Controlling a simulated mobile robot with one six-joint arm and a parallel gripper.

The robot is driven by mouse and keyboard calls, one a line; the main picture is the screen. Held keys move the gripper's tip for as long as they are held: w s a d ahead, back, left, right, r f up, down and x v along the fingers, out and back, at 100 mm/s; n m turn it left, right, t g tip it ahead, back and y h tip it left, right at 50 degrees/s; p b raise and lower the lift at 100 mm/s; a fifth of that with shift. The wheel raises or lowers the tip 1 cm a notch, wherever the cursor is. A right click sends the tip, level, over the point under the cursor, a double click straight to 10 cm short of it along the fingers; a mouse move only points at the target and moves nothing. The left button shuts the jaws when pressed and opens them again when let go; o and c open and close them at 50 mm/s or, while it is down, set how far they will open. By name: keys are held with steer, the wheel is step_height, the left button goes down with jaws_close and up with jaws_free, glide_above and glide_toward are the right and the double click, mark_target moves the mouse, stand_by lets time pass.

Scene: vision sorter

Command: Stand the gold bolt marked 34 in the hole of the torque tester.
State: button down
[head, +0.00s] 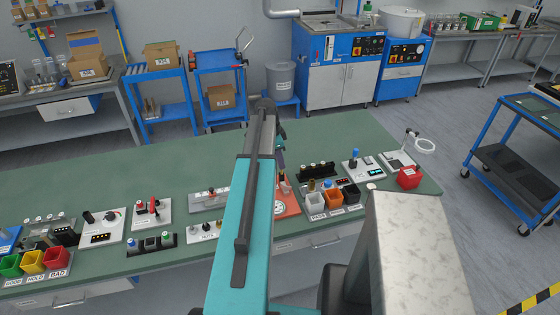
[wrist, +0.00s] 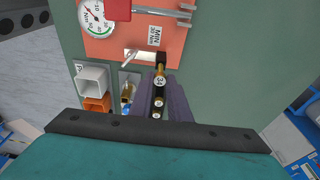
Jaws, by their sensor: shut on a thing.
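My gripper (wrist: 160,88) is shut on the gold bolt marked 34 (wrist: 160,70), with its round white 34 label showing between the purple fingers in the wrist view. The torque tester (wrist: 178,42) is an orange-red plate with a round gauge, a red block and a "MIN 30 Nm" label. The bolt's far end appears at the plate's lower edge, near a small black part. I cannot tell whether it touches. The hole is not clearly visible. In the head view, the tester (head: 290,207) is partly behind my arm, and my gripper (head: 281,160) is over the bench.
White, orange and black bins (head: 332,198) stand right of the tester, with a black rack (head: 316,171) behind them. A grey fixture (head: 209,200) lies to the left. The green bench (head: 200,165) is clear along its back.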

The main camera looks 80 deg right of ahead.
steer(key=shift+f+b, duration=0.75)
steer(key=shift+f, duration=0.5)
stand_by(0.3)
steer(key=c, duration=1.2)
jaws_free()
steer(key=shift+r, duration=0.1)
steer(key=shift+r+p, duration=1.8)
steer(key=shift+r, duration=2.1)
